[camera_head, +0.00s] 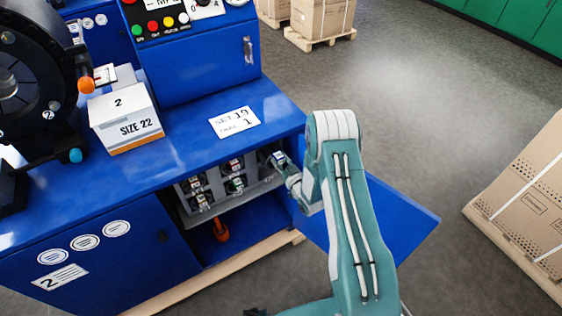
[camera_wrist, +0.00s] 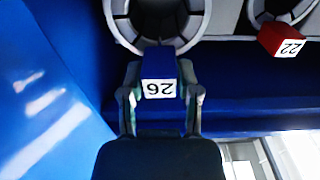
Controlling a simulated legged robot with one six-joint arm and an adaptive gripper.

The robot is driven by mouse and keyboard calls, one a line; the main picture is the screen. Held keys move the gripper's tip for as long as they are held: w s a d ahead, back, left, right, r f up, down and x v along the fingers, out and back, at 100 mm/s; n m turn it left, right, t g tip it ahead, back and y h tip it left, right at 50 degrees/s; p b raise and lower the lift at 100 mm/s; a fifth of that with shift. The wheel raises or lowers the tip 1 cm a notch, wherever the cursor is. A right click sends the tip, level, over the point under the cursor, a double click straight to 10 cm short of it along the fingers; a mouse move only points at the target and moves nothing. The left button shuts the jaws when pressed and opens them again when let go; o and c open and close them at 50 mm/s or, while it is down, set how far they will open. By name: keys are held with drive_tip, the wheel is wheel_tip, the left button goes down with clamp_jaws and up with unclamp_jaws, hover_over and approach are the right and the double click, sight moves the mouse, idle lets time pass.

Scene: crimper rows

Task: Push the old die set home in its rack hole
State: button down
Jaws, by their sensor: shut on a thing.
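My gripper (camera_head: 281,165) reaches into the open cabinet at the right end of the rack (camera_head: 243,197). In the wrist view my gripper (camera_wrist: 160,98) is shut on a die set (camera_wrist: 160,72), one finger on each side. In the head view my gripper partly hides the die set.
A red die set labelled 22 (camera_wrist: 283,40) sits at the neighbouring hole to the right in the wrist view. Several other die sets fill the rack. The open blue cabinet door (camera_head: 395,225) stands right of my arm. A SIZE 22 box (camera_head: 125,118) stands on the worktop.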

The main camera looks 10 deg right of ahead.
sight(272, 150)
drive_tip(key=shift+x, duration=2.9)
idle(0.4)
drive_tip(key=shift+c, duration=1.2)
unclamp_jaws()
drive_tip(key=shift+r, duration=0.15)
drive_tip(key=shift+s+f, duration=0.2)
drive_tip(key=shift+f, duration=0.15)
drive_tip(key=v, duration=1.1)
drive_tip(key=shift+s+d+r, duration=0.1)
drive_tip(key=shift+s+r, duration=0.1)
drive_tip(key=shift+s, duration=0.15)
